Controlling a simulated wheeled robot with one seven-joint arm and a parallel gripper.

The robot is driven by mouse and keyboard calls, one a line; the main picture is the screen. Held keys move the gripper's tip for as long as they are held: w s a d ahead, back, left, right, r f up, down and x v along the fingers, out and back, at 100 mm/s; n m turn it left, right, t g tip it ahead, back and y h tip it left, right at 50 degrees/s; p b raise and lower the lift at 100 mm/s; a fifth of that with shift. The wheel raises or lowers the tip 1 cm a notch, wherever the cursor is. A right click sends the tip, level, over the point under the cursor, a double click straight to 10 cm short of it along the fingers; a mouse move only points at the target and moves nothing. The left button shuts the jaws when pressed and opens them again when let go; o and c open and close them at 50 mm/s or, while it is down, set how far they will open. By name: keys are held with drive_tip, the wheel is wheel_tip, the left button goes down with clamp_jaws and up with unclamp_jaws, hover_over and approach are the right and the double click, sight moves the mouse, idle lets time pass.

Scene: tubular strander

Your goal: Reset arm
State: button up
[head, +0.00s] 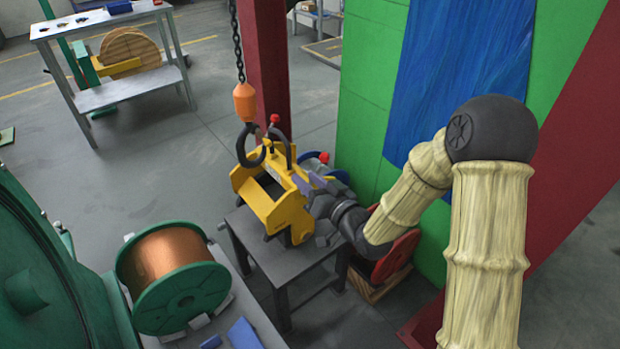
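My arm comes in from the right in the head view and bends at a dark elbow. My gripper (312,186) is at the right side of a yellow lifting frame (275,200). The gripper is small and partly hidden by my wrist, so I cannot tell whether its fingers are open or whether they touch the frame. The yellow frame rests on a small grey table (300,258). A dark hook (250,148) with an orange block (245,102) hangs on a chain by the frame's dark lifting loop.
A copper wire spool (172,270) with green flanges stands on a bench at the lower left. A red reel (393,258) is low behind my forearm. A green wall (365,100) and red post (265,60) stand behind. Open floor lies at the left, before a metal table (125,92).

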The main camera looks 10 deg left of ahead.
drive_tip(key=s+d+f+m+g+h, duration=0.2)
drive_tip(key=d+f+g+h, duration=0.15)
drive_tip(key=d+h, duration=0.95)
drive_tip(key=s+d+m+g, duration=0.3)
drive_tip(key=s+d+g, duration=0.3)
drive_tip(key=s+d, duration=0.85)
drive_tip(key=w+p+v, duration=0.2)
drive_tip(key=p+v, duration=0.9)
drive_tip(key=w+a+r+p+v, duration=0.1)
drive_tip(key=w+p+v, duration=0.1)
drive_tip(key=p+v, duration=1)
drive_tip(key=shift+a+h, duration=0.2)
drive_tip(key=shift+h, duration=0.1)
